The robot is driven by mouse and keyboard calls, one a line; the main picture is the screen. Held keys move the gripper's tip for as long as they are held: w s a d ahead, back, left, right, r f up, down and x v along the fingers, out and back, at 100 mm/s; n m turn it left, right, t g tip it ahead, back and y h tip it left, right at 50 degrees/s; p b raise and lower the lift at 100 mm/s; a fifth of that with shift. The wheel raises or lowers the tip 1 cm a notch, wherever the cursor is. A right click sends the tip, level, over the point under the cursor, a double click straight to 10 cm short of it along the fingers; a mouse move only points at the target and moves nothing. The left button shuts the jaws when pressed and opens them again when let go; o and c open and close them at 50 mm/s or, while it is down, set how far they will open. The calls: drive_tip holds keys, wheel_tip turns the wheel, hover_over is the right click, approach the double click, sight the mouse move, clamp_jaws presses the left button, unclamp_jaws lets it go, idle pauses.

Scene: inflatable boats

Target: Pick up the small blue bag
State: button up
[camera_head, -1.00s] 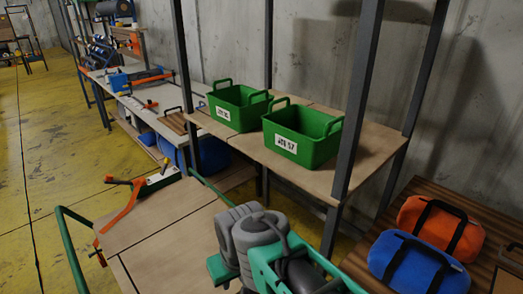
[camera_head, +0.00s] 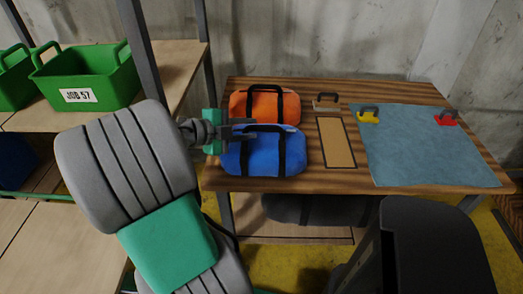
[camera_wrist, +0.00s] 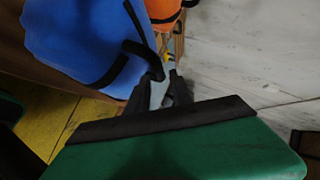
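The small blue bag (camera_head: 262,152) lies on the left end of a striped wooden table, with black straps and a black handle. My gripper (camera_head: 250,128) is at its upper left, level with the top of the bag. In the wrist view the bag (camera_wrist: 75,35) fills the upper left. Its black handle (camera_wrist: 142,52) reaches close to the fingertips (camera_wrist: 160,85). The fingers are apart, with the pale mat visible between them, and nothing is clearly held. I cannot tell whether a finger touches the handle.
An orange bag (camera_head: 265,104) lies right behind the blue one. The wooden table (camera_head: 225,185) also bears a blue-grey mat (camera_head: 425,150), a yellow-handled tool (camera_head: 368,116) and a red-handled tool (camera_head: 447,118). A shelf post (camera_head: 140,55) and green crates (camera_head: 88,80) stand at left.

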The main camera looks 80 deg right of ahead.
sight(262, 127)
drive_tip(key=p+x, duration=0.1)
drive_tip(key=x, duration=0.5)
drive_tip(key=shift+s+d+f, duration=0.15)
drive_tip(key=shift+s, duration=0.1)
drive_tip(key=shift+c, duration=0.2)
clamp_jaws()
idle(0.7)
